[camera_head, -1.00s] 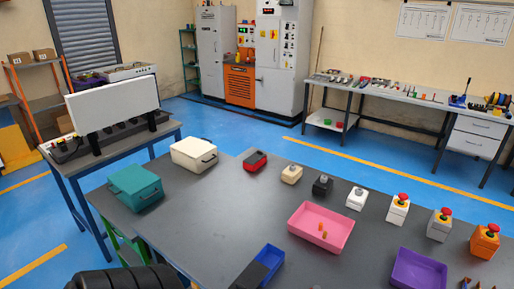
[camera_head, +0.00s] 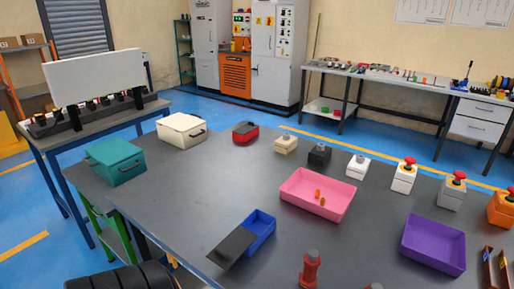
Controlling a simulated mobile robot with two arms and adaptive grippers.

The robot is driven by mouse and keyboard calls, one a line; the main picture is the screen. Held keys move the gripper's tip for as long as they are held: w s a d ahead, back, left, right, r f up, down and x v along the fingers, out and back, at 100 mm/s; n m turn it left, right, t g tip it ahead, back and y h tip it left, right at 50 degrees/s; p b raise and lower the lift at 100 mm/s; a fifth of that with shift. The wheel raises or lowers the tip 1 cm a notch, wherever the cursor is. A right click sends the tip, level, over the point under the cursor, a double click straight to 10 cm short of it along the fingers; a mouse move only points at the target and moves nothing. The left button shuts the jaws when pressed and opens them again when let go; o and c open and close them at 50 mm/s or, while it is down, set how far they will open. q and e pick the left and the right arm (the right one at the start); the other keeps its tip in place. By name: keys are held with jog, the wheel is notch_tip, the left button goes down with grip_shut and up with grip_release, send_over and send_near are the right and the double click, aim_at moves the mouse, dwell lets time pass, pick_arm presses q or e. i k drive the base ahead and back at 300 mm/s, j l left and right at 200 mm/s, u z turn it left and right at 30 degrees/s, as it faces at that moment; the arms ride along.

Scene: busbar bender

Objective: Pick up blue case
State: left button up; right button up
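A small blue case (camera_head: 262,229) stands on the dark grey table near its front edge, below the middle of the head view. Its open inside faces up at its right part, and a dark grey lid or panel (camera_head: 232,247) covers or adjoins its left part. A teal case (camera_head: 116,163) with a dark handle sits at the table's left end and looks closed. Neither of my grippers shows in the head view, so their state cannot be seen.
A pink tray (camera_head: 318,199) with small orange pieces and a purple tray (camera_head: 434,244) stand to the right. A cream case (camera_head: 181,131) sits at the back left. A red upright object (camera_head: 311,268) stands at the front. The table's middle is clear.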

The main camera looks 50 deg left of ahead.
aim_at(261, 224)
jog(key=i+u, duration=0.15)
jog(key=u, duration=0.3)
jog(key=i+l+u, duration=0.1)
jog(key=u, duration=0.35)
jog(key=i, duration=0.1)
